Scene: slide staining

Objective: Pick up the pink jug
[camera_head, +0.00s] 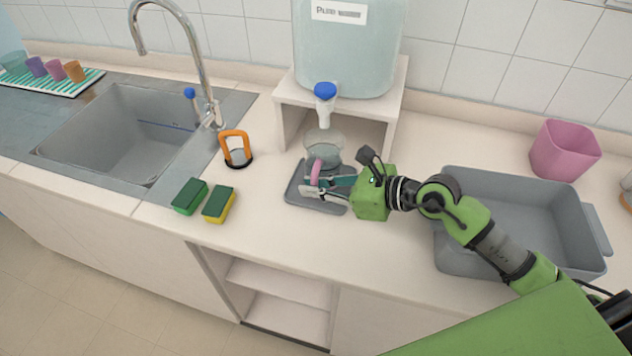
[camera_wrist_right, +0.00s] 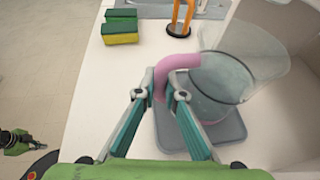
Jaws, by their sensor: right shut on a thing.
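The jug is a clear vessel (camera_head: 324,147) with a pink handle (camera_head: 316,170). In the head view it stands under the tap of the water tank, at the grey tray. In the right wrist view its clear body (camera_wrist_right: 228,82) is right of the pink handle (camera_wrist_right: 176,62). My right gripper (camera_head: 318,182) reaches in from the right and is shut on the handle; its fingers (camera_wrist_right: 164,92) sit on either side of it in the wrist view. Whether the jug's base touches the tray is hard to tell.
The grey tray (camera_head: 296,193) lies in front of the white stand (camera_head: 392,103) with the water tank (camera_head: 350,50). Two sponges (camera_head: 190,196) and an orange-handled item (camera_head: 235,148) are to the left. A grey basin (camera_head: 590,205) and a pink container (camera_head: 564,150) are to the right.

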